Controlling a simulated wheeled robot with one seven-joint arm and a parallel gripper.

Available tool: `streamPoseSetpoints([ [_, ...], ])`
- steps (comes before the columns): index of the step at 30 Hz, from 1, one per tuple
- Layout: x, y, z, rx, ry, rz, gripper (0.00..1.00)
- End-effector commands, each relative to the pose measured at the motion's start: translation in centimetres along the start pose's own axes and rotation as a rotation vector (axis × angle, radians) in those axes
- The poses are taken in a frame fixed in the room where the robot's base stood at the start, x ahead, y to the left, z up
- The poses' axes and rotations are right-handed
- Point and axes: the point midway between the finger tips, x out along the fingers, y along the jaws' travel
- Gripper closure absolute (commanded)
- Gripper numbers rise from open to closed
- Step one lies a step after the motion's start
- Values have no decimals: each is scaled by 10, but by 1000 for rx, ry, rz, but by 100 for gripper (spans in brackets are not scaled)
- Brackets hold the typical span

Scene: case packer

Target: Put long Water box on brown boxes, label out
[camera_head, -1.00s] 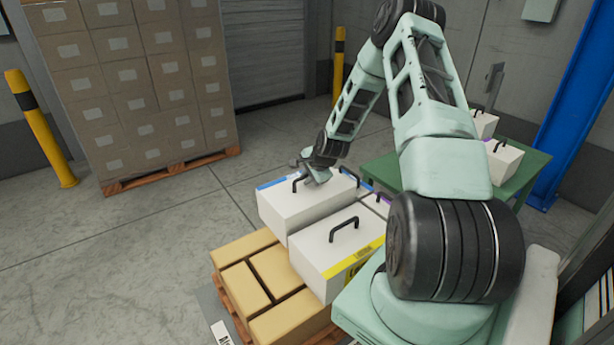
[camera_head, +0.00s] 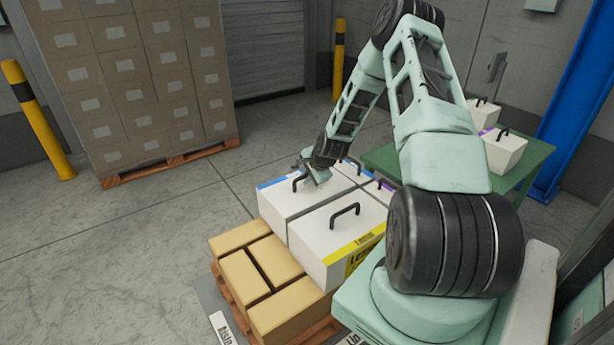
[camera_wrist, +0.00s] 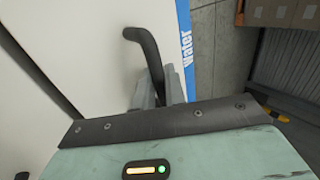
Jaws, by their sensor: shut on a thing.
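The long white Water box (camera_head: 296,203) has a blue label strip along its far edge in the head view. It is level with and beside a white box with a yellow label (camera_head: 338,232), over the brown boxes (camera_head: 262,262). Its underside is hidden, so I cannot tell if it fully rests. My gripper (camera_head: 314,174) is shut on the Water box's black handle. In the wrist view the fingers (camera_wrist: 163,92) close around the handle (camera_wrist: 148,48), and the blue "Water" strip (camera_wrist: 186,45) faces outward, away from the neighbouring white box.
The brown boxes lie on a wooden pallet (camera_head: 228,303). More white boxes stand behind, one with a purple label. A green table (camera_head: 535,158) at right holds white boxes. A tall carton stack (camera_head: 140,85) and a yellow post (camera_head: 38,120) stand at back left. The floor between is clear.

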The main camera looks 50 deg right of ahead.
Motion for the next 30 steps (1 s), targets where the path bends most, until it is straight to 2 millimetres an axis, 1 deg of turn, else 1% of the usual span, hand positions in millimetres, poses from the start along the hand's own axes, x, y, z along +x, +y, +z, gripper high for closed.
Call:
streamPoseSetpoints([
  [1, 0, -3, -1, -1, 2, -6, 100],
  [13, 0, -2, -1, -1, 2, -6, 100],
  [29, 6, 2, -1, -1, 2, -6, 100],
  [30, 6, 1, -1, -1, 2, -6, 82],
])
